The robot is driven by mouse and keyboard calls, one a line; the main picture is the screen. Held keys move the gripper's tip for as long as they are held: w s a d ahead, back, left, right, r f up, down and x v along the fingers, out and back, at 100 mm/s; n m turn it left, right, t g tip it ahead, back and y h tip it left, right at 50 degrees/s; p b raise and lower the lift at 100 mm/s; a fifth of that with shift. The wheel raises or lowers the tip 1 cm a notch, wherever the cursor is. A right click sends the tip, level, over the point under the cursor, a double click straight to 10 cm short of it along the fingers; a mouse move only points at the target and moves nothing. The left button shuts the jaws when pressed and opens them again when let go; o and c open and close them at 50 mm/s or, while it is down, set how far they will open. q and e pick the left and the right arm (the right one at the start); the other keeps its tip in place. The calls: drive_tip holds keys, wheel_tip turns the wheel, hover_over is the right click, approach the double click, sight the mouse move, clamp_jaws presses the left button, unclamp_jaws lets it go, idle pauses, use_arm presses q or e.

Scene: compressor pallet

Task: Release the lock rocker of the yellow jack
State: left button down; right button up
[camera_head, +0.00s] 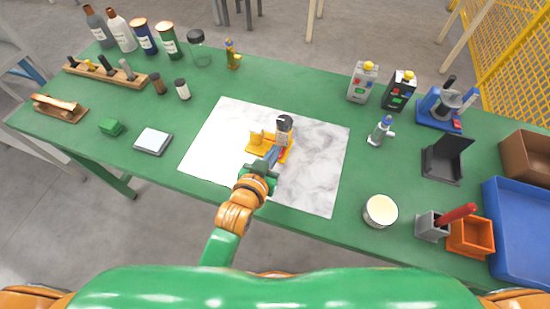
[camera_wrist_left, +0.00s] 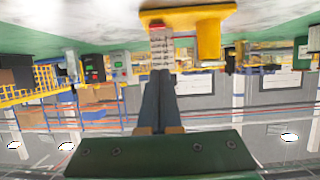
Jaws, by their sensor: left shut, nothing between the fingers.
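The yellow jack (camera_head: 257,146) stands on a white marble slab (camera_head: 320,167) in the head view. It has a yellow base and an upright grey post with a dark top. In the left wrist view the yellow jack (camera_wrist_left: 207,38) hangs upside down at the top, with a pale, ribbed post and a small red part beside its yellow plate. The lock rocker cannot be clearly picked out. My left gripper (camera_head: 273,154) is shut and empty, its tips close in front of the post; it also shows in the left wrist view (camera_wrist_left: 159,76). I cannot tell whether it touches. My right gripper is out of view.
The slab is otherwise bare. Bottles line the far edge.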

use_arm(q)
drive_tip(key=shift+x, duration=1.05)
drive_tip(key=f, duration=0.3)
drive_tip(key=shift+s+a+b, duration=0.1)
drive_tip(key=shift+s+b, duration=0.2)
drive_tip(key=shift+s+a+f, duration=0.1)
drive_tip(key=shift+s+f, duration=0.05)
drive_tip(key=shift+f, duration=0.25)
drive_tip(key=shift+s+f, duration=0.15)
drive_tip(key=shift+f, duration=0.55)
drive_tip(key=shift+r+p, duration=0.8)
drive_tip(key=shift+r, duration=0.25)
